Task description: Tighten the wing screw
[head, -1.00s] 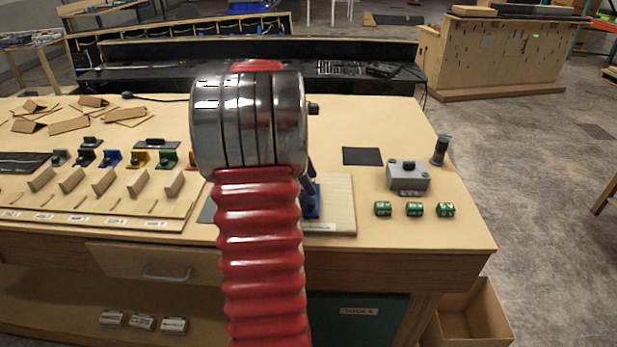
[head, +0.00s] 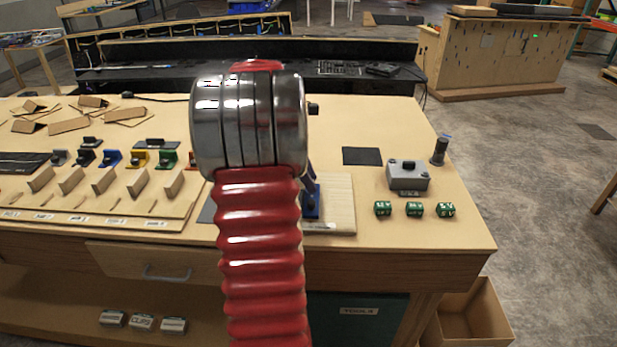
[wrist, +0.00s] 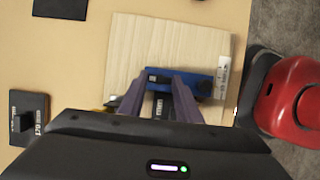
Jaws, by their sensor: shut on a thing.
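A blue fixture (wrist: 199,80) sits on a pale wooden board (wrist: 165,40) in the wrist view. In the head view a blue part (head: 311,203) and the board (head: 342,195) show to the right of my arm, which hides much of them. My gripper (wrist: 159,84) has its two fingers at the blue fixture, one on each side of a small dark part. It is shut on what I take to be the wing screw, whose shape is mostly hidden between the fingers.
A grey box with a black knob (head: 408,176), a dark cylinder (head: 440,150) and green blocks (head: 414,209) stand at the table's right. A black pad (head: 362,156) lies behind the board. Coloured blocks on a stepped rack (head: 110,205) fill the left.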

